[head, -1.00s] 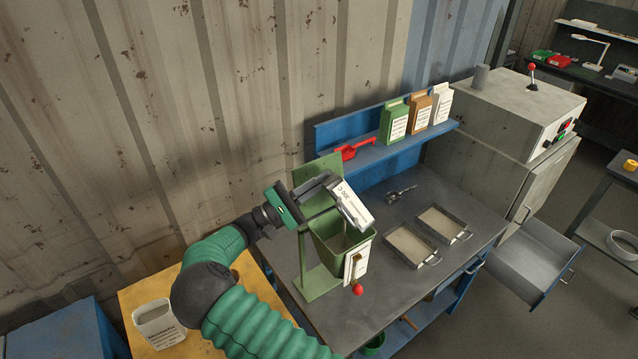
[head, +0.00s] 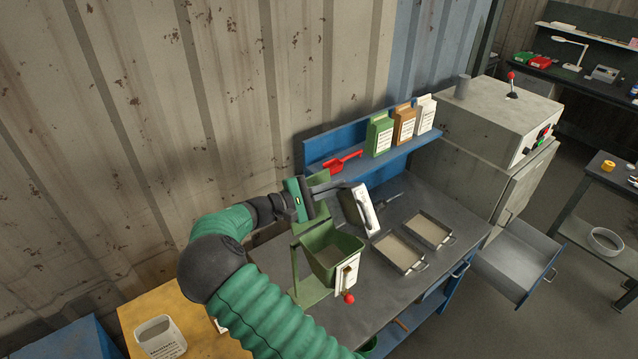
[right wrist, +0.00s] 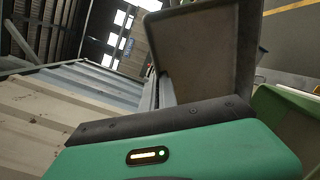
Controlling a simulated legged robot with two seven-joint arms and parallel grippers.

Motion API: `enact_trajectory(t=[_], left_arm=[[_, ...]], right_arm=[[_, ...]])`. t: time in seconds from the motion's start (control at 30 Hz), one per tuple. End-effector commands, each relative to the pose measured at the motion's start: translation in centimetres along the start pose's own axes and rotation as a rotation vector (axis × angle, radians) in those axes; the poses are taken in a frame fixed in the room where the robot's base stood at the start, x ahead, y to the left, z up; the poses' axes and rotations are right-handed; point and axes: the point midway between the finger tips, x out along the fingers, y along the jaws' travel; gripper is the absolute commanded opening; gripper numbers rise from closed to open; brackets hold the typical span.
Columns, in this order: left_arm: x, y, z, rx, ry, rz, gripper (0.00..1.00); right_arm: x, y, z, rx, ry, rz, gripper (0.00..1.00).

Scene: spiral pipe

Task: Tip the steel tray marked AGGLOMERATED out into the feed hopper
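My right gripper (head: 338,186) is shut on the edge of a steel tray (head: 356,208), which it holds steeply tilted above the bench. The tray is just behind and right of the green feed hopper (head: 322,262), apart from its rim. A white label shows on the tray's side, too small to read now. In the right wrist view the held tray (right wrist: 205,45) stands on edge beyond the gripper's dark front, and its visible inner face looks bare. Greyish-brown material shows inside the hopper. My left gripper is not in view.
Two shallow trays with beige contents, a nearer one (head: 400,253) and a farther one (head: 431,230), lie on the bench right of the hopper. A red scoop (head: 342,161) and several labelled bags (head: 404,125) are on the blue shelf. An open drawer (head: 520,260) juts out at right.

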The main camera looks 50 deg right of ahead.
Motion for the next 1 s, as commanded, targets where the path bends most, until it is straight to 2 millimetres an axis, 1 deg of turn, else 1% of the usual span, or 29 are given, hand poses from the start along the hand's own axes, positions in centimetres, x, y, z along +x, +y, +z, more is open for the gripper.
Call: enact_trajectory(t=[0.03,0.07,0.3,0.4,0.47,0.7,0.77,0.87,1.0], left_arm=[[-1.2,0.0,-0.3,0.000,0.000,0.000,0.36],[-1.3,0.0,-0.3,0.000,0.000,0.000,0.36],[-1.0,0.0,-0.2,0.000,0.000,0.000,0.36],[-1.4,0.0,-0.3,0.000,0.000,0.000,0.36],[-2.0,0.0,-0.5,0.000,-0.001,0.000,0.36],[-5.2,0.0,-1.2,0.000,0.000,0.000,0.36],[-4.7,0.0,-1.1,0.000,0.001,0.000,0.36],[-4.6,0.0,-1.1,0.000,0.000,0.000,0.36],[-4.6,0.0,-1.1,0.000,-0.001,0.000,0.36]], right_arm=[[0.7,0.7,0.5,-0.002,0.017,-0.027,0.00],[0.9,0.7,0.5,-0.003,0.028,-0.039,0.00],[1.1,0.3,0.0,-0.006,0.043,-0.055,0.00],[1.4,0.4,0.1,-0.006,0.050,-0.067,0.00],[2.2,0.5,0.3,-0.008,0.070,-0.100,0.00],[6.2,0.1,-0.1,-0.019,0.220,-0.303,0.00],[7.2,-0.7,-0.8,-0.021,0.258,-0.356,0.00],[8.6,-1.0,-1.2,-0.027,0.314,-0.430,0.00],[9.2,-1.1,-1.6,-0.035,0.353,-0.471,0.00]])
